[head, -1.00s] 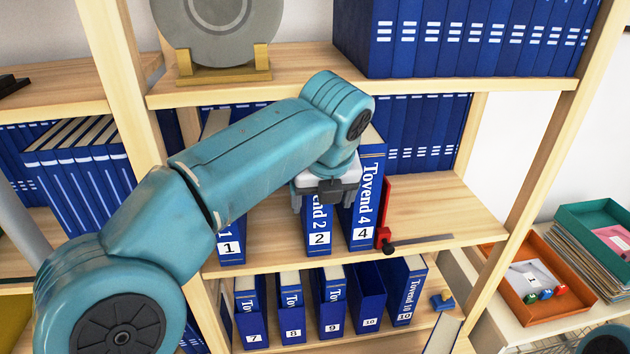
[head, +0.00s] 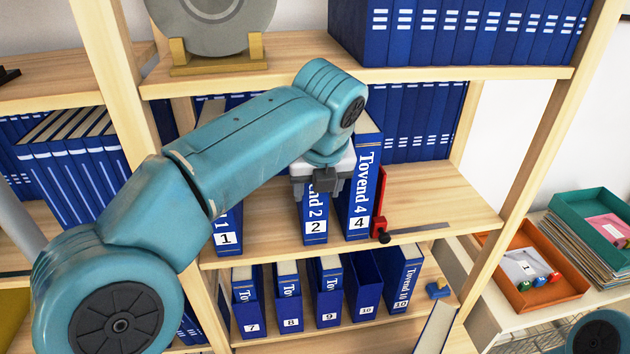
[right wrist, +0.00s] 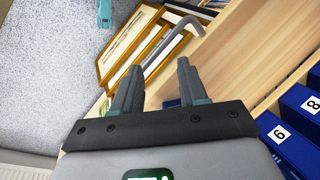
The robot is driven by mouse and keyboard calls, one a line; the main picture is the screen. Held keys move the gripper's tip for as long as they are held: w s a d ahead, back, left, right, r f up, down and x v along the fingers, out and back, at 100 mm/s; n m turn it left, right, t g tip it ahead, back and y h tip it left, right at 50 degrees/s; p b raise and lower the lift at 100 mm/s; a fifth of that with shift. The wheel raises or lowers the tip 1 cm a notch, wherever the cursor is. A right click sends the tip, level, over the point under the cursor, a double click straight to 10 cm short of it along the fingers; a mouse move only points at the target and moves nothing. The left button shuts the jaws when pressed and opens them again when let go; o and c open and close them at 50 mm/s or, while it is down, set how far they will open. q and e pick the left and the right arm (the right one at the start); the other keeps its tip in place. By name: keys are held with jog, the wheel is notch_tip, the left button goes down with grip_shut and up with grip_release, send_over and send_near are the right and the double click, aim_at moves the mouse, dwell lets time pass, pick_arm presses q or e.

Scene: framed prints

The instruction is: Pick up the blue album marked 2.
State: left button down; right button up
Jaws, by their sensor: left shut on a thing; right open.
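The blue album marked 2 (head: 315,226) stands upright on the middle shelf, between the albums marked 1 (head: 228,236) and 4 (head: 358,212). My left gripper (head: 319,190) is shut on the upper part of album 2's spine, and my left arm hides its top. Album 4 stands close on its right, beside a red bookend (head: 380,205). My right gripper (right wrist: 157,85) shows in the right wrist view, open and empty, with framed prints beyond it.
Several blue albums and an empty blue slipcase (head: 366,290) stand on the shelf below (head: 425,300). An orange tray (head: 545,297) and a green tray (head: 590,210) lie at the right. Clear shelf (head: 445,200) lies right of the bookend.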

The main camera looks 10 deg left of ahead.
pick_arm(q)
jog(key=shift+a+r+p, duration=0.1)
jog(key=shift+r+p, duration=0.35)
jog(key=shift+r, duration=0.1)
pick_arm(e)
jog(key=shift+a+r, duration=0.25)
jog(key=shift+r, duration=0.35)
pick_arm(q)
jog(key=shift+r+p, duration=0.25)
jog(key=shift+p, duration=0.05)
pick_arm(e)
jog(key=shift+w+a+r, duration=0.15)
jog(key=shift+a+r, duration=0.05)
jog(key=shift+r, duration=0.1)
